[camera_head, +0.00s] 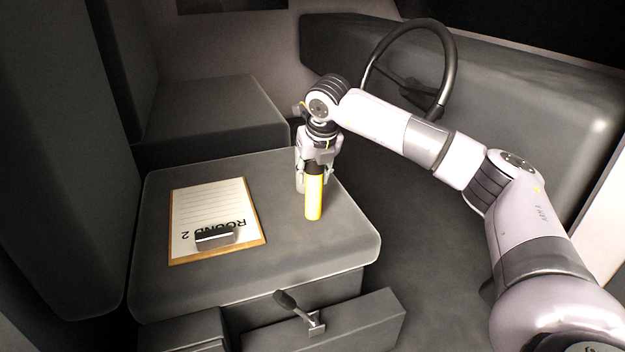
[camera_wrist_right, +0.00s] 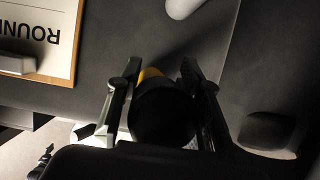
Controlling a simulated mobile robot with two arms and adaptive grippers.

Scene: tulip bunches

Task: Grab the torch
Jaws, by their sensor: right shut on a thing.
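The torch (camera_head: 314,196) has a yellow body and stands roughly upright at the right part of the grey seat. In the right wrist view its dark round end (camera_wrist_right: 162,112) faces the camera, with a bit of yellow beyond it. My right gripper (camera_head: 316,168) comes from above and is shut on the torch's upper part. In the right wrist view its two fingers (camera_wrist_right: 160,80) lie on either side of the torch. I cannot tell whether the torch's lower end touches the seat. My left gripper is not in view.
A clipboard (camera_head: 257,243) with a paper reading "ROUND 2" lies on the seat (camera_head: 330,250), left of the torch. A steering wheel (camera_head: 447,75) is behind my right arm. A lever (camera_head: 296,308) stands in front of the seat. Another seat (camera_head: 210,115) is at the back left.

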